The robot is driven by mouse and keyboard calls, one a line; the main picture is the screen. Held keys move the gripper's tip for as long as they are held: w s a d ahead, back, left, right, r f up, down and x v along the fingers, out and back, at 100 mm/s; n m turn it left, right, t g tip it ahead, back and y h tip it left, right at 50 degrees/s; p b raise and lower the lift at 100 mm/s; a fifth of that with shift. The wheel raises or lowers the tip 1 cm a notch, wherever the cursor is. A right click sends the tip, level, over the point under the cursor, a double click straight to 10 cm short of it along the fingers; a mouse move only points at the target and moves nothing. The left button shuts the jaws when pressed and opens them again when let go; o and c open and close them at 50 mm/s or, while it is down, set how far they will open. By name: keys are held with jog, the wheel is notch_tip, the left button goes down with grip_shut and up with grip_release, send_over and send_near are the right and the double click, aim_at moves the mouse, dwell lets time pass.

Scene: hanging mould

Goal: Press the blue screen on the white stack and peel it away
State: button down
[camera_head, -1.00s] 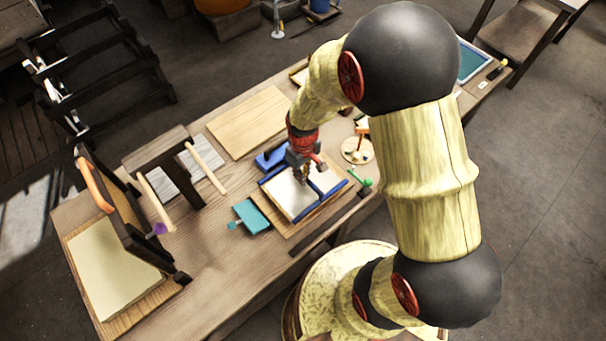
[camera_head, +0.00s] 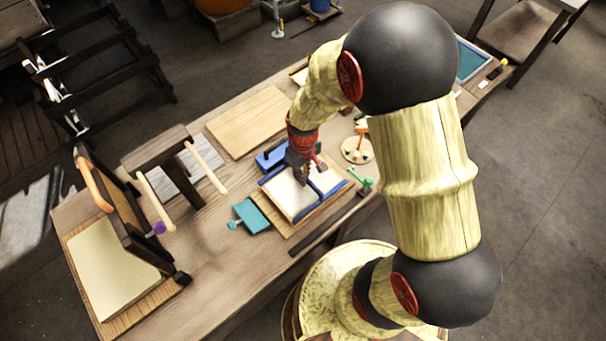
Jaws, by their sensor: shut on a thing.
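The blue screen (camera_head: 322,207), a frame with blue bars, lies over the white stack (camera_head: 286,196) on a wooden board on the bench. It looks about flat, and I cannot tell whether it touches the stack all over. My gripper (camera_head: 303,180) points down at the screen's far middle part. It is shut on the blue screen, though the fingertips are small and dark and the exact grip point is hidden. My arm covers part of the bench to the right.
A teal block (camera_head: 252,217) lies left of the board, and a blue tool (camera_head: 271,158) lies behind it. A green-knobbed piece (camera_head: 364,183) and a round stand (camera_head: 357,150) are at the right. A hinged dark frame (camera_head: 125,215) stands at the left. A bare wooden board (camera_head: 248,121) lies behind.

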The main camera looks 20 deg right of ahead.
jog(key=shift+f+b, duration=0.3)
jog(key=shift+f, duration=0.4)
dwell(1.3)
jog(key=shift+r, duration=0.2)
jog(key=shift+r+p, duration=0.85)
jog(key=shift+r, duration=0.05)
jog(key=shift+r, duration=0.3)
jog(key=shift+r+p, duration=2.8)
jog(key=shift+r, duration=0.65)
jog(key=shift+f, duration=0.15)
